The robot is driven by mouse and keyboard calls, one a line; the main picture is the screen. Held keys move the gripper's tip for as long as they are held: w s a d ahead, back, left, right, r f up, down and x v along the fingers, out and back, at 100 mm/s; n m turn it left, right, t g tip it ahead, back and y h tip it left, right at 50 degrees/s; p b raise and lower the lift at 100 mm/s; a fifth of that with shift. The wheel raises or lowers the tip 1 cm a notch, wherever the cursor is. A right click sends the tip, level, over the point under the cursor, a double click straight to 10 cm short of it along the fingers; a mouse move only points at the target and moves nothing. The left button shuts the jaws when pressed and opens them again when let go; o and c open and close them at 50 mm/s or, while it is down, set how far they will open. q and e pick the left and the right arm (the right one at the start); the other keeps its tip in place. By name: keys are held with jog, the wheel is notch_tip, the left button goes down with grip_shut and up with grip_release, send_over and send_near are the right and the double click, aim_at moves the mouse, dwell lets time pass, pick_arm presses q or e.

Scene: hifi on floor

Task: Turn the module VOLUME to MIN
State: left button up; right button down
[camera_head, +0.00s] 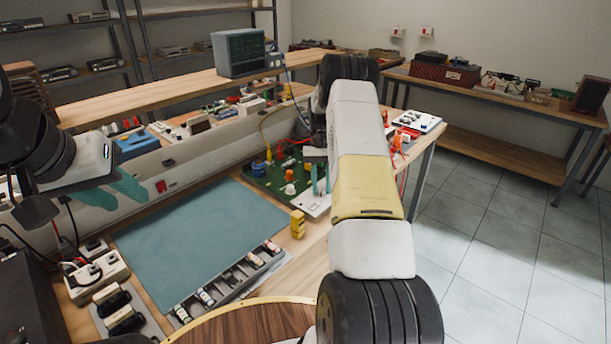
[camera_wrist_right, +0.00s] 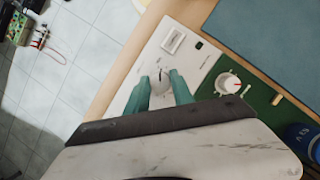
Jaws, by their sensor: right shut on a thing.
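The white module (camera_wrist_right: 190,62) lies at the edge of the green board in the right wrist view, and shows in the head view (camera_head: 311,206) partly behind my right arm. Its round pale knob (camera_wrist_right: 161,80) has a dark pointer mark. My right gripper (camera_wrist_right: 163,84) has its teal fingers on either side of this knob and is shut on it. Its fingertips also show in the head view (camera_head: 321,182). The label lettering is too small to read. My left gripper (camera_head: 128,190), with teal fingers apart, is open and empty at the left above the bench.
The green board (camera_head: 262,182) carries a white dial with a red mark (camera_wrist_right: 229,83) and blue parts (camera_wrist_right: 302,138). A blue-grey mat (camera_head: 190,235) lies left of it. A yellow block (camera_head: 298,224) stands near the module. Tiled floor is free at right.

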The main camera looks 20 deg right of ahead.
jog(key=shift+n+h, duration=0.5)
jog(key=shift+n, duration=0.5)
jog(key=c, duration=1.1)
grip_release()
jog(key=shift+w+r, duration=0.1)
jog(key=v, duration=0.7)
jog(key=shift+r, duration=0.25)
jog(key=shift+w, duration=0.15)
